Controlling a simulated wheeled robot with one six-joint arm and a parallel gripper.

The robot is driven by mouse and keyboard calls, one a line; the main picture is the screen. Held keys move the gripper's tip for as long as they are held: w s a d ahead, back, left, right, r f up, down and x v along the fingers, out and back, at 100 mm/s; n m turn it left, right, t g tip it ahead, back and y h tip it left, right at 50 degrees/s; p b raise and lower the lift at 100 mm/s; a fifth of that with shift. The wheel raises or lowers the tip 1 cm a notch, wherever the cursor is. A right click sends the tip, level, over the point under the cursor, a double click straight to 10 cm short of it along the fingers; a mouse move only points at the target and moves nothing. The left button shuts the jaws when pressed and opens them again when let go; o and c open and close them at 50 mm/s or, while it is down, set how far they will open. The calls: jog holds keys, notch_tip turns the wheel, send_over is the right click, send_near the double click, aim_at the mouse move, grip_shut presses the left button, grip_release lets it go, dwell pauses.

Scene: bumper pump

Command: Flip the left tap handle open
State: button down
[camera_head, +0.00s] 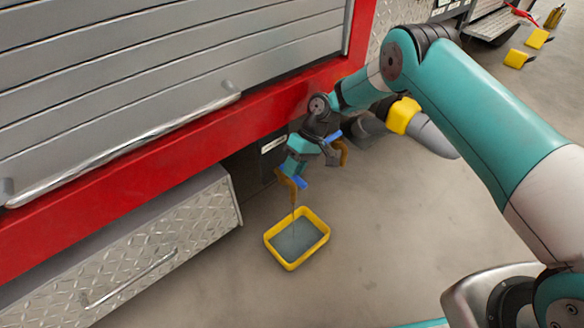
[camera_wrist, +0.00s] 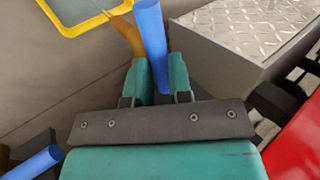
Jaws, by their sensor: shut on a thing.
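The left tap has a brass spout (camera_head: 291,183) and a blue handle (camera_head: 301,182), low beneath the red panel. My gripper (camera_head: 295,168) reaches down to it from above. In the wrist view, my gripper's teal fingers (camera_wrist: 157,75) are shut around the blue handle (camera_wrist: 150,30), which sticks out past the fingertips. The brass spout (camera_wrist: 124,36) lies just beside it. A thin dark stream runs from the spout to the yellow tray (camera_head: 287,265). My gripper hides much of the tap body.
A second tap with a blue handle (camera_head: 333,136) and brass spout (camera_head: 343,152) is close on the right. A metal step box (camera_head: 160,245) stands left of the tray. A yellow-and-grey part (camera_head: 403,115) sits behind my arm. The floor right of the tray is clear.

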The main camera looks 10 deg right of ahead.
jog(key=c, duration=1)
grip_release()
jog(key=shift+c, duration=0.2)
jog(key=p+v, duration=0.5)
jog(key=v, duration=1.2)
jog(key=shift+r+p, duration=0.2)
jog(key=shift+p, duration=0.2)
